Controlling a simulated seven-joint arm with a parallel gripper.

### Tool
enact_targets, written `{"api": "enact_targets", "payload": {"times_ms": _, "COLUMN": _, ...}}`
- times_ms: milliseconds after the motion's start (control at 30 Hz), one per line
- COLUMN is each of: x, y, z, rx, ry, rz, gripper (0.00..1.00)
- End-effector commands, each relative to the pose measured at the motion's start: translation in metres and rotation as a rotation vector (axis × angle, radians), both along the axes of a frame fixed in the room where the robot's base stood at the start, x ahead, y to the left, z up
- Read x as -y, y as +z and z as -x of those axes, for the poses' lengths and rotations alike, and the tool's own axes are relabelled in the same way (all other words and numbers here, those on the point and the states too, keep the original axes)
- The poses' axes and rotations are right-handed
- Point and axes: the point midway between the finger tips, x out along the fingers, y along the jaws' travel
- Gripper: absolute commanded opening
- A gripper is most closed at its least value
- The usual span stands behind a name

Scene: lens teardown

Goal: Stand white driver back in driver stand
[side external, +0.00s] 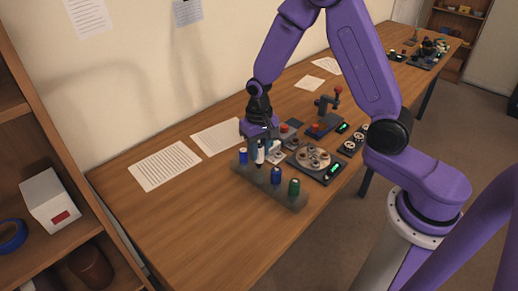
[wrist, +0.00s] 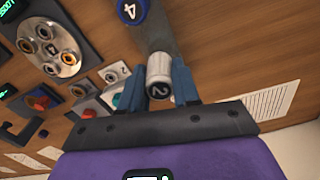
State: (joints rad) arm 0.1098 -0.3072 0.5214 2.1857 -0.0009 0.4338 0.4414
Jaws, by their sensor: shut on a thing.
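The white driver (side external: 260,156) is upright between the fingers of my gripper (side external: 259,147), over the second place from the left of the driver stand (side external: 250,187). In the wrist view the white driver (wrist: 159,72) shows its end marked 2, with a blue finger of my gripper (wrist: 157,80) on each side. The grey stand (wrist: 158,30) lies just beyond it. My gripper is shut on the driver. The driver's lower end is hidden, so I cannot tell how deep it sits.
Blue drivers (side external: 243,157) (side external: 276,176) and a green driver (side external: 293,187) stand in the same stand. A round lens plate (side external: 312,157) and small devices lie behind and right. Paper sheets (side external: 165,166) lie left. The front table area is clear.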

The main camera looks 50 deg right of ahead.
Motion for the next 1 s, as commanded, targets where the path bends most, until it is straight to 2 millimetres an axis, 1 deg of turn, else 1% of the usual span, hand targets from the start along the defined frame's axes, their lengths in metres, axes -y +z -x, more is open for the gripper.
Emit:
{"api": "enact_targets", "payload": {"times_ms": 167, "x": 0.000, "y": -0.001, "z": 0.000, "rx": 0.000, "ry": 0.000, "rz": 0.000, "gripper": 0.04}}
{"api": "enact_targets", "payload": {"times_ms": 1000, "x": 0.000, "y": -0.030, "z": 0.000, "rx": 0.000, "ry": 0.000, "rz": 0.000, "gripper": 0.04}}
